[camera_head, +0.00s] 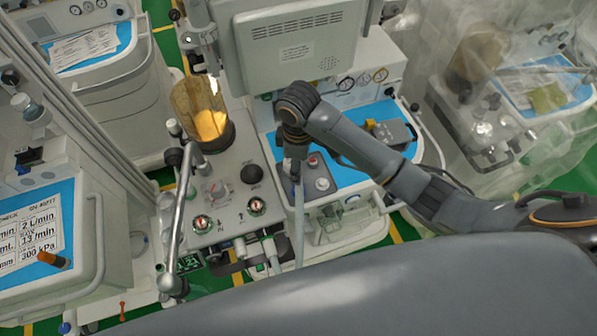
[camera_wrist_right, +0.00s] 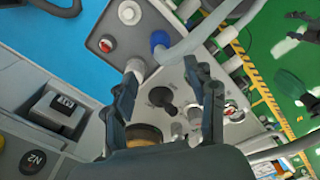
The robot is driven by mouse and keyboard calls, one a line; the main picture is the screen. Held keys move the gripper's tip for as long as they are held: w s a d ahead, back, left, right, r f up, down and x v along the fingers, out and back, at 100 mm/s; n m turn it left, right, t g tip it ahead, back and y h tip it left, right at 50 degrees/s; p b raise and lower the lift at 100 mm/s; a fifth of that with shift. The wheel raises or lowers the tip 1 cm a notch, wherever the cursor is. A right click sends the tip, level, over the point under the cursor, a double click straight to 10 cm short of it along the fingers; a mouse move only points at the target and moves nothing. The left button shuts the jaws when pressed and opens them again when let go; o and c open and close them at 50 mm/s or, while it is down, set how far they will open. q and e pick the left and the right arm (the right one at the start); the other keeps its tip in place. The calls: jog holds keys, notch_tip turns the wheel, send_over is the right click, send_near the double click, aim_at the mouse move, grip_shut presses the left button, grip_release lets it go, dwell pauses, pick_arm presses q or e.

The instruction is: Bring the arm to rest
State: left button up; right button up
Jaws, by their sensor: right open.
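My right arm (camera_head: 380,150) reaches in from the right in the head view, over the middle anaesthesia cart. Its gripper (camera_head: 292,165) points down above the cart's blue top and grey control panel, partly hidden by my own wrist. In the right wrist view the gripper (camera_wrist_right: 166,95) is open, with its two dark fingers well apart and nothing between them held. A black knob (camera_wrist_right: 160,97) of the panel shows behind the gap between the fingers. My left gripper is in neither view.
A grey monitor (camera_head: 295,50) stands behind the wrist. An amber bellows canister (camera_head: 200,105) and a steel bar (camera_head: 178,215) are to its left. A pale hose (camera_head: 299,225) hangs below it. Other carts stand left and right, the right one (camera_head: 480,125) under clear wrap.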

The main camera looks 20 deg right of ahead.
jog(key=shift+r, duration=0.3)
dwell(0.4)
